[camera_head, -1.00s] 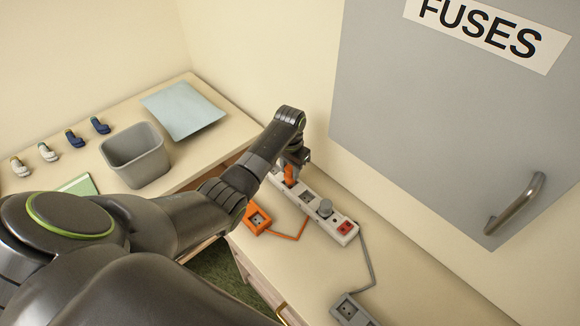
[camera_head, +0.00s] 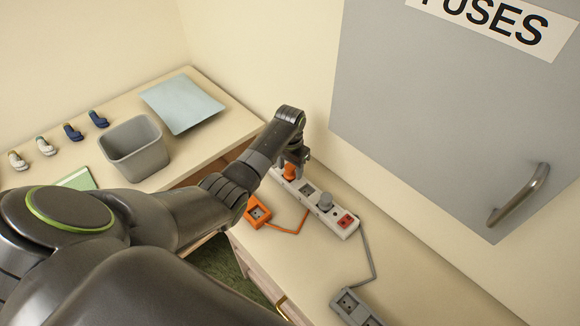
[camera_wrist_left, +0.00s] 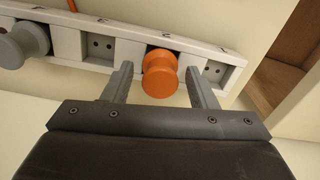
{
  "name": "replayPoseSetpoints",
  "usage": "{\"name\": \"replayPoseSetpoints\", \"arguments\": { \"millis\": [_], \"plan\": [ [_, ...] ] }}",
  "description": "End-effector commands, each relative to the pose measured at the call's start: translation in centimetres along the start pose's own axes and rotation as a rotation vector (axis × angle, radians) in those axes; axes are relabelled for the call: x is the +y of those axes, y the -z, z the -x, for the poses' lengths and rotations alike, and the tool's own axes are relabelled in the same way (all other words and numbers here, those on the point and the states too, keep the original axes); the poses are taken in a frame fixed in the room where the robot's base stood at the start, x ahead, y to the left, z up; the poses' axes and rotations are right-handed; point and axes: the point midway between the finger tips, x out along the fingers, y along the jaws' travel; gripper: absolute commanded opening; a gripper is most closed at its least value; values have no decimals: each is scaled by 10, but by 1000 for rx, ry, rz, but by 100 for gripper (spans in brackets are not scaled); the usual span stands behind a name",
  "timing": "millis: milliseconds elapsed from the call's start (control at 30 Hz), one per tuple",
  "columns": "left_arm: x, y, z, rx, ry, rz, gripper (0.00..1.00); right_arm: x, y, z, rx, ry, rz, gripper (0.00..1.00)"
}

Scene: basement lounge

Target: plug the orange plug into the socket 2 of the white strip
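The orange plug (camera_head: 289,172) sits upright on the white strip (camera_head: 334,227) along the wall. In the left wrist view the plug (camera_wrist_left: 160,74) is at the second socket from the strip's right end, and its round head hides that socket. The sockets on both sides of it are empty. My right gripper is in neither view.
A grey plug (camera_head: 325,202) sits on the strip beside a red switch (camera_head: 346,221). An orange socket box (camera_head: 256,212) and a grey socket box (camera_head: 353,306) lie on the bench with cords. The grey fuse cabinet (camera_head: 430,110) hangs on the wall behind.

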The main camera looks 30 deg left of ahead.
Motion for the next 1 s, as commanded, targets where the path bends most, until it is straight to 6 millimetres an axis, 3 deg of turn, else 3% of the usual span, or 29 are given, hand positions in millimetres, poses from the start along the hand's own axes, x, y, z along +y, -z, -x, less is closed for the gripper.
{"name": "replayPoseSetpoints", "arguments": {
  "millis": [300, 467, 733, 967, 1000],
  "plan": [
    [0, 0, 0, -1, 0, 0, 56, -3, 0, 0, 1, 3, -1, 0],
    [0, 0, 12, 2, 0, 0, 56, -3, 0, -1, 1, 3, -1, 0],
    [-1, 1, 61, 5, 3, -1, 56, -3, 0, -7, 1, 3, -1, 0],
    [-1, 1, 119, 6, 3, -1, 56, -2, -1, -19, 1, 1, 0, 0],
    [0, 1, 135, 4, 2, 0, 56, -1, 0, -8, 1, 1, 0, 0]
  ]
}}
